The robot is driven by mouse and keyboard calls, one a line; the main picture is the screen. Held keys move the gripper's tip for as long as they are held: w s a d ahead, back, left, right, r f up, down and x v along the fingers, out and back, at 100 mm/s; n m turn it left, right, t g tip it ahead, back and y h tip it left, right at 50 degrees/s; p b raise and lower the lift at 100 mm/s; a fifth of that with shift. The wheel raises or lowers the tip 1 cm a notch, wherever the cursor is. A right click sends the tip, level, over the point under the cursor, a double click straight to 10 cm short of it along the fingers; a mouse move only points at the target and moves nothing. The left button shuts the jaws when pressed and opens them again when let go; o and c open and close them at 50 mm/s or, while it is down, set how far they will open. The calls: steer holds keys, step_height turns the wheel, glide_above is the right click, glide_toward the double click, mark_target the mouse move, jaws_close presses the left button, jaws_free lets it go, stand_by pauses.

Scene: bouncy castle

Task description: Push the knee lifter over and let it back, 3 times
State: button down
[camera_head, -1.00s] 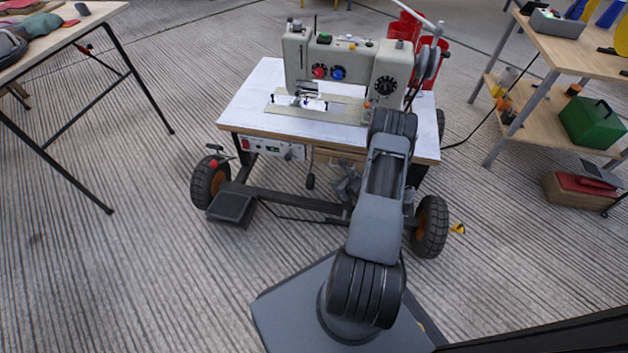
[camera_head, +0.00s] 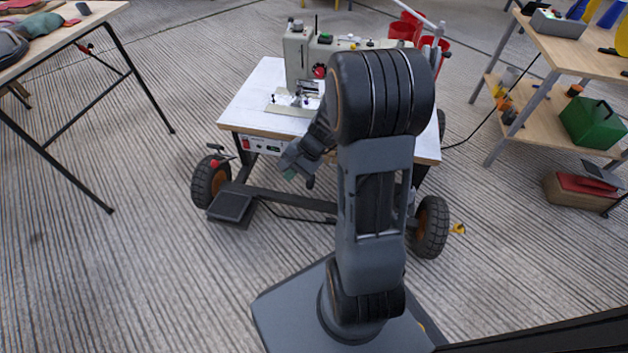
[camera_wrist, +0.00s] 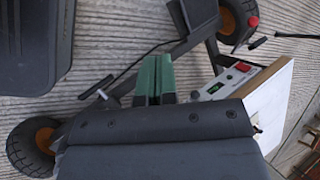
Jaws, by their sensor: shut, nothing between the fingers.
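The knee lifter (camera_head: 310,182) is a small dark pad hanging below the sewing machine's table. Only its lower end shows in the head view, just right of my gripper, and my arm hides the rest. My gripper (camera_head: 289,174) is at the front of the table, a little below its edge, pointing down and left. Its green fingers (camera_wrist: 154,80) are together and empty in the wrist view. I cannot tell whether it touches the pad.
The sewing machine (camera_head: 300,62) stands on a white-topped table (camera_head: 255,100) with a control box (camera_head: 262,146). Below are a frame bar (camera_head: 290,201), a foot pedal (camera_head: 232,206) and wheels (camera_head: 431,226). A shelf (camera_head: 535,100) stands right, another table (camera_head: 50,40) left.

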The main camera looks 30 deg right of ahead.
steer(key=s+a+r+n+h, duration=0.3)
steer(key=s+r+n+h, duration=0.3)
steer(key=s+r+n, duration=0.5)
steer(key=shift+a+r+n+t, duration=0.25)
steer(key=shift+a+n+t, duration=0.05)
steer(key=shift+a, duration=0.1)
steer(key=shift+s+d, duration=0.1)
